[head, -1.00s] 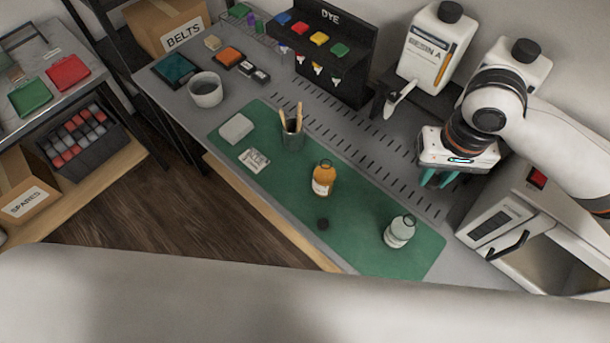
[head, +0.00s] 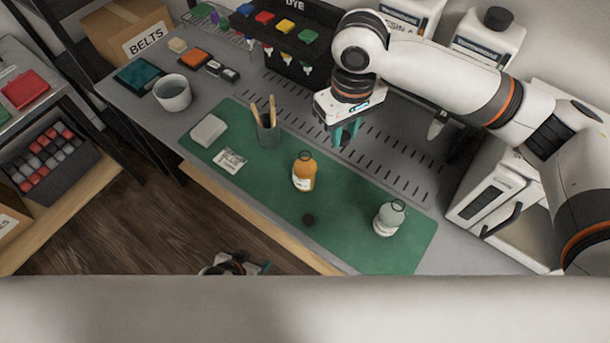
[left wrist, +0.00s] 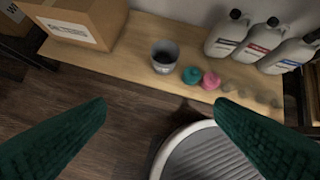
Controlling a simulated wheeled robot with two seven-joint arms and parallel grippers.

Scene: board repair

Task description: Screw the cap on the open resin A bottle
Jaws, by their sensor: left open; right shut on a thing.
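An amber bottle (head: 304,172) stands upright on the green mat (head: 262,208); a clear, whitish bottle (head: 389,218) stands to its right. Neither shows a dark cap, and their labels are too small to read. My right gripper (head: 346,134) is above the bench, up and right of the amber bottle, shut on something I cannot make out. My left gripper (head: 242,265) is low at the front, beyond the mat; its open, empty fingers show in the left wrist view (left wrist: 160,120).
Large capped jugs (head: 484,42) stand at the back, partly behind my right arm. A pencil cup (head: 268,134), a mug (head: 173,92) and the dye rack (head: 290,50) are on the bench. A white oven (head: 490,205) is at the right. The left wrist view shows a wooden shelf (left wrist: 135,45).

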